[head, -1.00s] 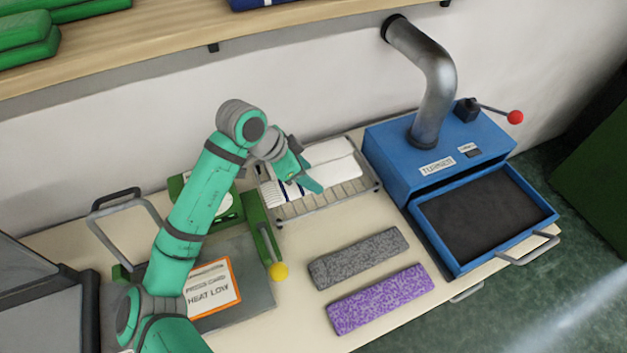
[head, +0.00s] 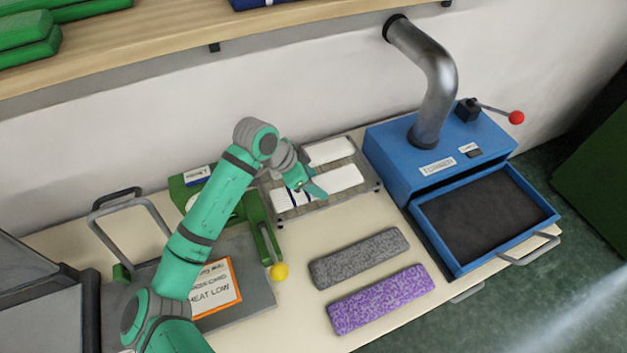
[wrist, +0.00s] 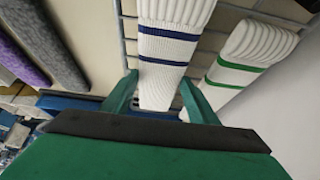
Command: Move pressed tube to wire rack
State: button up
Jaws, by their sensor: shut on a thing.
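My gripper (head: 304,186) is over the wire rack (head: 326,204), shut on a white knitted tube with blue stripes (head: 338,179). In the wrist view my gripper's fingers (wrist: 157,80) stand on both sides of this tube (wrist: 170,48), near its striped end. The tube lies along the near part of the rack; I cannot tell whether it rests on the wires or is just above them. A second white tube with green stripes (wrist: 243,60) lies beside it on the rack, behind it in the head view (head: 329,151), with a gap between them.
The blue turner machine (head: 437,162) with its open dark tray (head: 480,215) stands right of the rack. Grey (head: 358,258) and purple (head: 380,299) pads lie in front. A green press with a yellow-knobbed lever (head: 279,271) is at left. A shelf (head: 170,40) runs above.

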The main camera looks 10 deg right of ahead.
jog(key=o, duration=1.1)
jog(key=shift+w+a, duration=0.1)
jog(key=shift+r, duration=0.25)
jog(key=v, duration=1.1)
jog(key=shift+a+r, duration=0.25)
jog(key=shift+r, duration=0.05)
